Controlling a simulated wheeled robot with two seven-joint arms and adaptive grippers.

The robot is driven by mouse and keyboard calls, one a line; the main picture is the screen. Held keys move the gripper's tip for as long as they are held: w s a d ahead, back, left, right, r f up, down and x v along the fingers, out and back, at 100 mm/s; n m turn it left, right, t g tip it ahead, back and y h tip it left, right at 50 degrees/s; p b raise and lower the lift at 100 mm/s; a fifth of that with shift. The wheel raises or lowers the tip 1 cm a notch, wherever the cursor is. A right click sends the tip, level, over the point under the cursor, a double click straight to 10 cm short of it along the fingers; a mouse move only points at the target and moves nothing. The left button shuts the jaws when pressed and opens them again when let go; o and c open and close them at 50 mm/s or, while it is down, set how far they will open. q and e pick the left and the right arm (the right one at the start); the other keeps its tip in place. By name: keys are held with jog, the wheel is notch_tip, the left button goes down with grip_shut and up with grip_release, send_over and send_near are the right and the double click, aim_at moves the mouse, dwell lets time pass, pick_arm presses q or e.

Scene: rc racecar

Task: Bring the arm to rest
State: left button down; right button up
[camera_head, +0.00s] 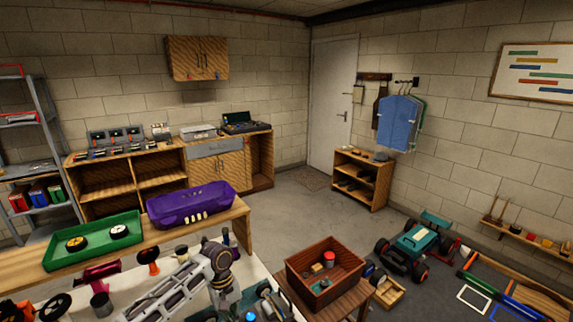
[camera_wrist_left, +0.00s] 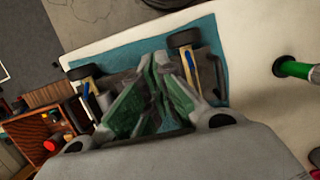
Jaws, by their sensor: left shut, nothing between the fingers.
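My left arm comes in at the bottom of the head view, and its left gripper (camera_head: 222,300) points down over the white worktop. In the left wrist view the two fingers of my left gripper (camera_wrist_left: 155,62) are together, with nothing held between them. Behind the fingers lies a car chassis with black wheels (camera_wrist_left: 184,39) and blue-and-yellow shocks, on a teal mat (camera_wrist_left: 205,28). The fingers hide the middle of the chassis. I cannot tell how high the gripper is above it. My right gripper is in neither view.
A green tray (camera_head: 93,256) with two wheels and a purple car body (camera_head: 190,204) lie on the wooden bench behind. A wooden crate (camera_head: 312,252) stands right of the worktop. A green-handled tool (camera_wrist_left: 296,69) is near the gripper. Small parts crowd the worktop's left.

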pick_arm(q)
jog(key=shift+s+d+f+m+t+h, duration=0.8)
jog(key=shift+s+d+f+m+t, duration=0.55)
jog(key=shift+s+d+m, duration=3.05)
jog(key=s+a+r+t+y, duration=0.3)
jog(key=s+a+r, duration=0.1)
jog(key=s+a, duration=1)
notch_tip(320, 180, down, 34)
jog(key=s+g, duration=0.1)
jog(key=s, duration=0.1)
jog(key=s+a+f, duration=0.2)
jog(key=s+f, duration=0.7)
jog(key=s, duration=0.1)
jog(key=s+a+f+g, duration=0.1)
jog(key=s+a+f, duration=0.1)
jog(key=s+f, duration=0.8)
jog(key=shift+s+a+f, duration=0.2)
jog(key=shift+s+a, duration=0.15)
jog(key=shift+s, duration=0.45)
